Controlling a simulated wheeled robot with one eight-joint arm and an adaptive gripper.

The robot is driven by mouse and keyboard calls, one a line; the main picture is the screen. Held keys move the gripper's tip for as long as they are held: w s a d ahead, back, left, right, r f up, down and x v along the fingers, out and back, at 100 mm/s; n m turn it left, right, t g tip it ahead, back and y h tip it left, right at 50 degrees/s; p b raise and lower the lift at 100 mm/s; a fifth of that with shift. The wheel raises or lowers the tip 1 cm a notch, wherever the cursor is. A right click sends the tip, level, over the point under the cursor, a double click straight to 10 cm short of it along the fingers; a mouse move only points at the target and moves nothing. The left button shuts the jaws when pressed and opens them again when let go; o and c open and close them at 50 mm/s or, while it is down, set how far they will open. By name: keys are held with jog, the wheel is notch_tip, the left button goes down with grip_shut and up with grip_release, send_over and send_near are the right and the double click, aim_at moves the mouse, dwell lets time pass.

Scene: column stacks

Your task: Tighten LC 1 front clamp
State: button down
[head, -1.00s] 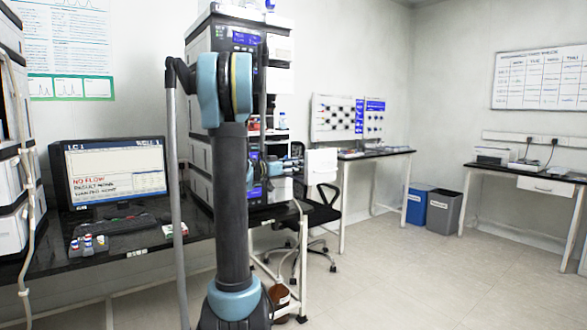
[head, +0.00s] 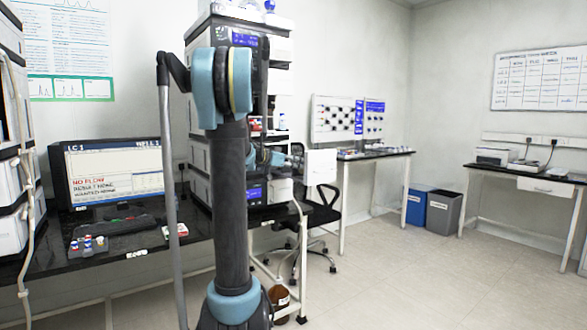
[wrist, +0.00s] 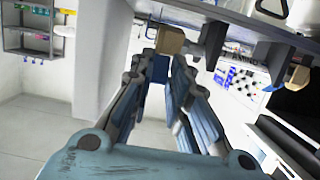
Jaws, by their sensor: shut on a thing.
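In the wrist view my gripper (wrist: 162,62) reaches up and away, its two fingers closing on a tan block-like piece (wrist: 170,39). This piece looks like a clamp part at the underside of a grey bench or shelf edge. A darker grey part (wrist: 208,45) joins it on the right. I cannot read a label on it or see how tight it is. In the head view the instrument stack (head: 278,85) stands behind my arm, which hides much of it. The LC 1 monitor (head: 115,175) to its left shows red "NO FLOW" text.
A second tan-ended part (wrist: 296,76) hangs further right under the same edge. In the head view an office chair (head: 318,190) stands right of the stack. A brown bottle (head: 279,294) sits low by the bench legs. The floor at right (head: 430,270) is clear.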

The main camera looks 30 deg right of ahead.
jog(key=y, duration=0.1)
jog(key=d+r+y, duration=0.1)
jog(key=y, duration=0.1)
jog(key=d+y, duration=0.1)
jog(key=shift+r+y, duration=0.3)
jog(key=shift+r, duration=0.05)
jog(key=y, duration=0.1)
jog(key=d+y, duration=0.1)
jog(key=y, duration=0.1)
jog(key=d+y, duration=0.1)
jog(key=shift+w+d+r+g+y, duration=0.15)
jog(key=shift+d+r+g+y, duration=0.1)
jog(key=shift+r+g+y, duration=0.05)
jog(key=d+y, duration=0.1)
jog(key=y, duration=0.1)
jog(key=shift+d+f+y, duration=0.1)
jog(key=shift+d+y, duration=0.1)
jog(key=shift+y, duration=0.1)
jog(key=shift+w+d+f+y, duration=0.15)
jog(key=shift+d+y, duration=0.25)
jog(key=shift+y, duration=0.45)
jog(key=shift+d+f+y, duration=0.15)
jog(key=shift+d+y, duration=0.2)
jog(key=shift+y, duration=0.5)
jog(key=c, duration=1.5)
grip_release()
jog(key=shift+f, duration=0.1)
